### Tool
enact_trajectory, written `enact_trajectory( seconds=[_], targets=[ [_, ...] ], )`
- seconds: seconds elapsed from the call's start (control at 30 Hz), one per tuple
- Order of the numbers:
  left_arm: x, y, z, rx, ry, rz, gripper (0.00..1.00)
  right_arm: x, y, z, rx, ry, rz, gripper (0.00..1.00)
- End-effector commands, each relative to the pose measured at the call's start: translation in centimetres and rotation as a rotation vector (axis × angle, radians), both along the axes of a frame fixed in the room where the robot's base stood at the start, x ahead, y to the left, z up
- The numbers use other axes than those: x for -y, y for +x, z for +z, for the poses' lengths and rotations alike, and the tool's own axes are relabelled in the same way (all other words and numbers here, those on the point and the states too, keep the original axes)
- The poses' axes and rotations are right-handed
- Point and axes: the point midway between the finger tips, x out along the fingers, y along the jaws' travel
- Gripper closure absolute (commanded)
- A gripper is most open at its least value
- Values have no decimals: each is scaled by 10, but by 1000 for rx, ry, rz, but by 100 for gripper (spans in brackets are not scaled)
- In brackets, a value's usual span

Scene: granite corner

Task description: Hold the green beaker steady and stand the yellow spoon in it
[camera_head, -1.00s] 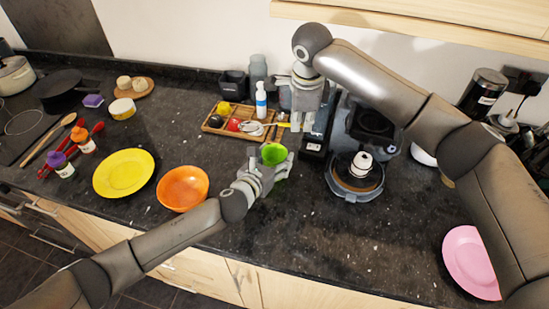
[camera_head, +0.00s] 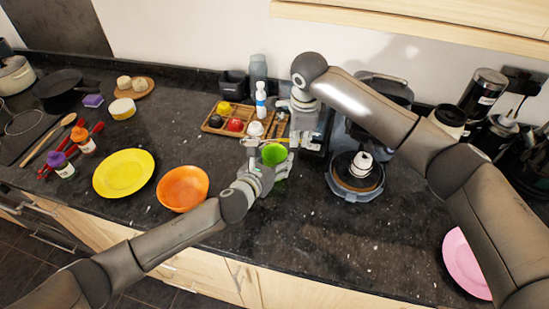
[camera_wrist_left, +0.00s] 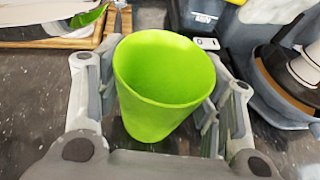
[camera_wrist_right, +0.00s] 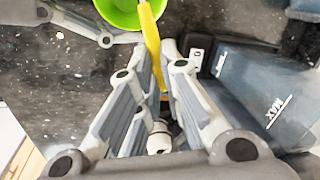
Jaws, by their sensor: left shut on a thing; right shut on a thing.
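The green beaker (camera_head: 274,154) is upright in my left gripper (camera_head: 266,170), whose fingers are closed on both its sides. In the left wrist view the beaker (camera_wrist_left: 165,85) is open at the top and looks empty. My right gripper (camera_wrist_right: 153,75) is shut on the yellow spoon (camera_wrist_right: 151,45). In the right wrist view the spoon's far end overlaps the rim of the beaker (camera_wrist_right: 117,10); I cannot tell whether it is above or inside. In the head view the right gripper (camera_head: 297,128) is just behind the beaker, and the spoon is not clear.
A wooden tray (camera_head: 212,127) with fruit-like items and a white bottle (camera_head: 261,99) stand behind the beaker. The front counter is clear.

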Motion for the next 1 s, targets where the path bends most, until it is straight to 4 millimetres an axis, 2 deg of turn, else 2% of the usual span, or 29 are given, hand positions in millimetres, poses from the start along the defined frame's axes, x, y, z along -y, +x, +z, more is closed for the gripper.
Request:
enact_trajectory(
  seconds=[0.07,0.1,0.3,0.67,0.83,1.0],
  targets=[
    [0,0,-1,-1,0,0,62,0,0,0,0,0,0,100],
    [0,0,-1,-1,0,0,62,0,0,0,0,0,0,91],
    [0,0,-1,-1,0,0,62,0,0,0,0,0,0,67],
    [0,0,-1,-1,0,0,62,0,0,4,1,0,0,67],
    [0,0,0,-1,0,0,62,0,1,24,5,0,0,67],
    [0,0,-1,-1,0,0,62,0,1,57,6,-1,0,67]
  ],
)
